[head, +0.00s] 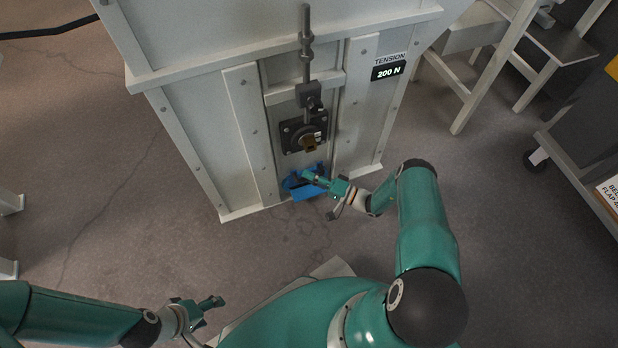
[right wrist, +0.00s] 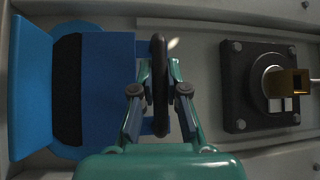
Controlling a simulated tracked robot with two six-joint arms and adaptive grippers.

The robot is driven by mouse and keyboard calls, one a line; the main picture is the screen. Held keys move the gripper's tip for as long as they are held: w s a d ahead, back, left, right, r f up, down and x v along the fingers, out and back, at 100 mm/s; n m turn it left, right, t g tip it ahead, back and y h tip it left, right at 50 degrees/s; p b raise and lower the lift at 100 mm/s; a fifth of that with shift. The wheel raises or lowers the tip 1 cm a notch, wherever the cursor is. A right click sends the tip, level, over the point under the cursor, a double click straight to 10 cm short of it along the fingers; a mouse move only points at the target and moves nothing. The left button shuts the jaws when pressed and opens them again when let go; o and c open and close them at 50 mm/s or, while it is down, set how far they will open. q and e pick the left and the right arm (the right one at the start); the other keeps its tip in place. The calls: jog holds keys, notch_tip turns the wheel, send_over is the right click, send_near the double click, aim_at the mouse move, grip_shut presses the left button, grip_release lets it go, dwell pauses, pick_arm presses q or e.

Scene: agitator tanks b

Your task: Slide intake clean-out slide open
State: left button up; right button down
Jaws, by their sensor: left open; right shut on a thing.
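The intake clean-out slide (head: 309,192) is a blue part low on the front of the pale cabinet. In the right wrist view its blue plate (right wrist: 108,85) carries an upright black handle (right wrist: 159,90) at its right edge. A dark band (right wrist: 67,90) shows between the plate and a blue angled lip (right wrist: 30,85). My right gripper (head: 308,177) is at the slide; in the right wrist view its fingers (right wrist: 160,78) are shut on the black handle from both sides. My left gripper (head: 212,306) is open and empty, low at the left, away from the cabinet.
Above the slide is a black square flange (head: 303,134) with a brass-coloured fitting, also in the right wrist view (right wrist: 262,125). A vertical rod (head: 307,45) stands above it. A "TENSION 200 N" label (head: 388,71) is at right. Floor before the cabinet is clear.

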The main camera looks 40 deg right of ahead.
notch_tip(320, 180, up, 2)
jog(key=shift+r+p, duration=0.25)
jog(key=shift+p, duration=0.15)
pick_arm(q)
jog(key=shift+r, duration=0.85)
pick_arm(e)
jog(key=shift+d+f, duration=0.1)
jog(key=c, duration=1.5)
grip_release()
jog(key=shift+o, duration=0.3)
jog(key=v, duration=1.2)
jog(key=shift+f, duration=0.2)
jog(key=shift+r, duration=0.1)
